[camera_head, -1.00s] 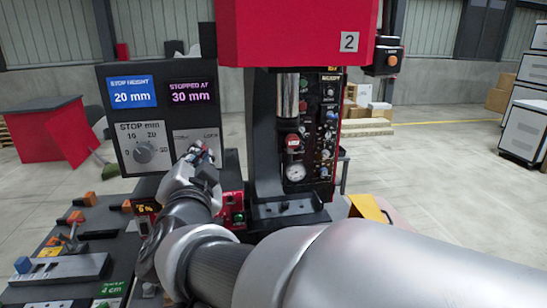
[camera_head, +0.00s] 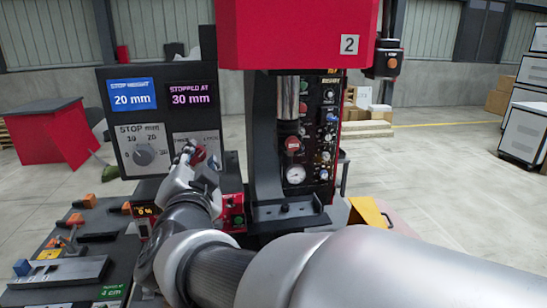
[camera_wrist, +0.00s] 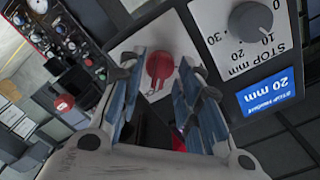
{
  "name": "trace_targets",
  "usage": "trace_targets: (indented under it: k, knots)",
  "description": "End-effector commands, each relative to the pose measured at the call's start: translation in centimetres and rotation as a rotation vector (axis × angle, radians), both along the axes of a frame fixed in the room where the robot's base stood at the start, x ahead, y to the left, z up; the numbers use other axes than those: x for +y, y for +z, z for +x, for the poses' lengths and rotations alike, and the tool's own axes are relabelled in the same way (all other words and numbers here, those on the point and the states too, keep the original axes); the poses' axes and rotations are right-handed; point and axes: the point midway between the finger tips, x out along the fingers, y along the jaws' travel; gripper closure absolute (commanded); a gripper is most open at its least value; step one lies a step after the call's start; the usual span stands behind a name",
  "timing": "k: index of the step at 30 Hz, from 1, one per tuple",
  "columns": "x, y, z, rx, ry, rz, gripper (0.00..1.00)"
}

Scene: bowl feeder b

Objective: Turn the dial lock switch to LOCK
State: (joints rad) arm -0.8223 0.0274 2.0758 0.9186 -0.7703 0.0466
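The red lock dial (camera_wrist: 159,66) sits on a light plate on the dark control panel (camera_head: 117,88). In the wrist view it lies between my gripper's two fingertips (camera_wrist: 160,68). The fingers are apart, with a visible gap on each side of the dial; I cannot tell whether either one touches it. In the head view my gripper (camera_head: 190,152) is in front of the lock plate (camera_head: 210,136) and hides most of the dial. The plate's lettering is partly covered, and the dial's exact pointing direction is unclear.
The grey STOP mm dial (camera_head: 145,153) is left of the lock plate. Above are a blue 20 mm display (camera_head: 133,94) and a purple 30 mm display (camera_head: 191,94). The red press head (camera_head: 290,35) and its black column (camera_head: 262,130) stand close on the right.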

Motion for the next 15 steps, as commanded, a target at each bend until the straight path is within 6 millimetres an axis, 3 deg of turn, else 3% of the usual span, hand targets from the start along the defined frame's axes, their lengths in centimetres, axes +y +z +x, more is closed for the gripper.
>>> trace_targets:
  k: [15]
  knots:
    - [-2.1, 0.1, -9.4, -0.001, 0.004, 0.003, 0.68]
